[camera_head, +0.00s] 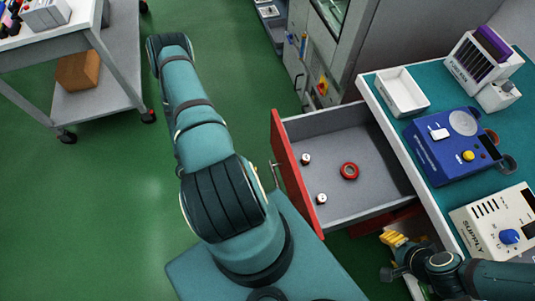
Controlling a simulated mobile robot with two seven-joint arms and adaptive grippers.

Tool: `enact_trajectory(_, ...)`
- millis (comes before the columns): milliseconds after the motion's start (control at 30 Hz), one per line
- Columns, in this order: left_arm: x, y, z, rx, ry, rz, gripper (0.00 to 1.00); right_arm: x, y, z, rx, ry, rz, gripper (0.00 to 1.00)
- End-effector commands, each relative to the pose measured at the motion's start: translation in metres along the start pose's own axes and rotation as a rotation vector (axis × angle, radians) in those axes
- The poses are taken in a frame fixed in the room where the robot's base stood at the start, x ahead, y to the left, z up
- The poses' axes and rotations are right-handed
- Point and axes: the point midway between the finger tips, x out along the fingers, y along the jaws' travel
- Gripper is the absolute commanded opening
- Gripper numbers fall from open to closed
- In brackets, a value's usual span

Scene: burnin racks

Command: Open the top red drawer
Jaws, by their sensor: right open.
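The top red drawer stands pulled well out from the bench, with its red front (289,167) facing left and its grey inside showing. Its metal handle (274,174) is partly hidden behind my arm. Inside lie a red ring (349,171) and two small pale round pieces (306,159). My right gripper (394,238), with yellow fingertips, is open and empty at the lower right, beside the bench's near edge and apart from the drawer handle. My left arm stretches up the middle of the view, and its gripper does not show.
The bench (383,124) carries a white tray (402,92), a blue device (447,150) and a power supply (500,222). A further red drawer front (384,220) shows below. A grey cart (117,75) with a cardboard box (79,70) stands upper left. Green floor is clear at left.

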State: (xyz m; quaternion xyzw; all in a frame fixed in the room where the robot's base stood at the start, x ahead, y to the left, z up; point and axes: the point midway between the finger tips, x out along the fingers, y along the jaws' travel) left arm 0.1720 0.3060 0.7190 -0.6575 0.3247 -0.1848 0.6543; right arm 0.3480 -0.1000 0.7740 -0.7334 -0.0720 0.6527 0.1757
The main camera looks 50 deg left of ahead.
Motion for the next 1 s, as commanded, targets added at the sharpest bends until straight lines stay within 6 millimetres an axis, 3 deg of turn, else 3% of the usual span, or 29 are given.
enact_trajectory(100,-0.019,0.0,0.0,0.002,-0.001,0.002,0.41,0.0,0.0,0.0,0.0,0.0,0.0,0.47)
enact_trajectory(300,-0.036,0.0,0.0,0.0,0.001,0.001,0.41,0.0,0.0,0.0,0.0,0.0,0.0,0.47)
enact_trajectory(1000,-0.038,0.0,0.0,-0.001,0.001,0.0,0.41,0.0,0.0,0.0,0.0,0.0,0.0,0.47)
